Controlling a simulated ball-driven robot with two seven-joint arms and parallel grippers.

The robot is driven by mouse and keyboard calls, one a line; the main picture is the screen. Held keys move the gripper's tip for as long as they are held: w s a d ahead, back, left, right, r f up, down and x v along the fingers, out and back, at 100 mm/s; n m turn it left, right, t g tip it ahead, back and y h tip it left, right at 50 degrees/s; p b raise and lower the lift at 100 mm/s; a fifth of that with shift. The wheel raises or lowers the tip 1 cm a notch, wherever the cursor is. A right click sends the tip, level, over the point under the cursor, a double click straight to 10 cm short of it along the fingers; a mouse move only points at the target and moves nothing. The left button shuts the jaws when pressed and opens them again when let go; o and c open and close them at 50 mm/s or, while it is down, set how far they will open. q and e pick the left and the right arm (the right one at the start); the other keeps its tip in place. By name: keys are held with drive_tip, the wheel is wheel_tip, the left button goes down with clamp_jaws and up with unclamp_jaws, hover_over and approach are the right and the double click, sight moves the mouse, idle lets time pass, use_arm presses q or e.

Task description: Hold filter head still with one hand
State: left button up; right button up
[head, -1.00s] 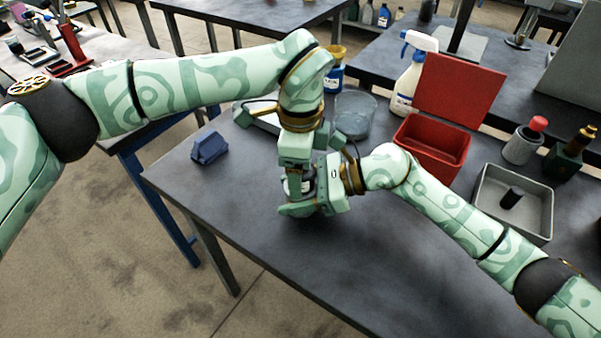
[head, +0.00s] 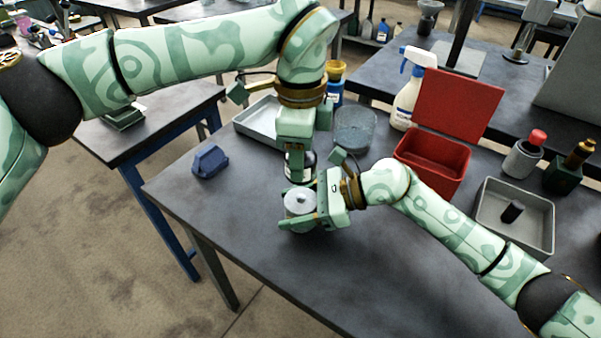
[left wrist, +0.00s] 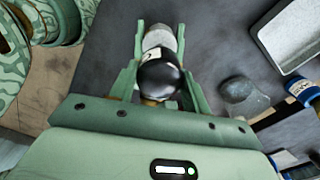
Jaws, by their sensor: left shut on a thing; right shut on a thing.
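My left gripper (head: 299,151) points down and is shut on a dark, round-ended part with a white label (head: 296,166). The left wrist view shows this part's black rounded end (left wrist: 160,80) between the fingers. My right gripper (head: 303,213) is just below, shut on a grey cylinder (head: 299,199) with a pale round top, over the table's near half. A grey cylinder also shows beyond the label in the left wrist view (left wrist: 161,39). In the head view the dark part is above the grey cylinder; I cannot tell whether they touch, or which is the filter head.
On the dark table (head: 240,205) are a blue block (head: 210,161), a shallow grey tray (head: 258,123), a clear round container (head: 355,128), a spray bottle (head: 408,95), an open red box (head: 432,160) and a grey bin (head: 530,215). The table's near-left surface is clear.

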use_arm(q)
wheel_tip(320, 180, up, 3)
drive_tip(key=shift+r, duration=0.2)
use_arm(e)
drive_tip(key=o, duration=1.3)
drive_tip(key=v, duration=1.1)
drive_tip(key=shift+d+r, duration=0.1)
drive_tip(key=shift+d, duration=0.3)
use_arm(q)
drive_tip(key=shift+s, duration=0.1)
use_arm(e)
drive_tip(key=shift+d, duration=0.1)
